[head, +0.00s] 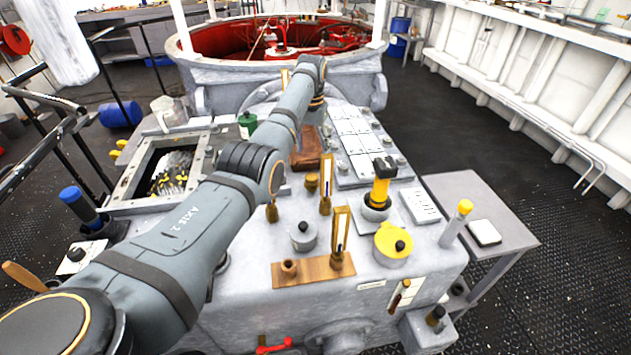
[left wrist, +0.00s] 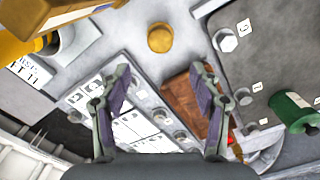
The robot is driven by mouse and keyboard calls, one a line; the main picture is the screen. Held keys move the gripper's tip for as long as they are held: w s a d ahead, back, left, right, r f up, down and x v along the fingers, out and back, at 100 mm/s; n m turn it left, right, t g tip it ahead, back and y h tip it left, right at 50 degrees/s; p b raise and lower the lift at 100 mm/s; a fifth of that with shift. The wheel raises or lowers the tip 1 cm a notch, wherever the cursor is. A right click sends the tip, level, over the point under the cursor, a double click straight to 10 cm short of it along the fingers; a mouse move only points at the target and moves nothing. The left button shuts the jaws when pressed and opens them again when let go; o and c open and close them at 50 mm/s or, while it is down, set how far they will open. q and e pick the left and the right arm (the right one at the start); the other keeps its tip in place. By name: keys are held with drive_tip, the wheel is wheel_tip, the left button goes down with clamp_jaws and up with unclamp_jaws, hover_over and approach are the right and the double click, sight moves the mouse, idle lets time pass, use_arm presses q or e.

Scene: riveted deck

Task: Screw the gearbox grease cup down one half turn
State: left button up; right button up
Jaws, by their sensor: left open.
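A round brass cup (head: 312,183), which looks like the grease cup, stands on the grey machine top. In the left wrist view the brass cup (left wrist: 160,37) lies at the top middle, beyond my fingertips. My left gripper (left wrist: 160,78) is open, with its two fingers spread and nothing between them. The fingers are apart from the cup. In the head view my left arm reaches across the machine and largely hides the gripper. My right gripper is in neither view.
Two brass-framed gauges (head: 341,232) stand near the cup. A yellow-handled lever (head: 381,180), a yellow lidded pot (head: 393,244) and a grey lidded pot (head: 303,236) crowd the right and front.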

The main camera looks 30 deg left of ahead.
sight(312, 176)
use_arm(q)
drive_tip(key=f+b, duration=0.1)
drive_tip(key=f, duration=0.9)
drive_tip(key=shift+s, duration=0.2)
drive_tip(key=c, duration=1.1)
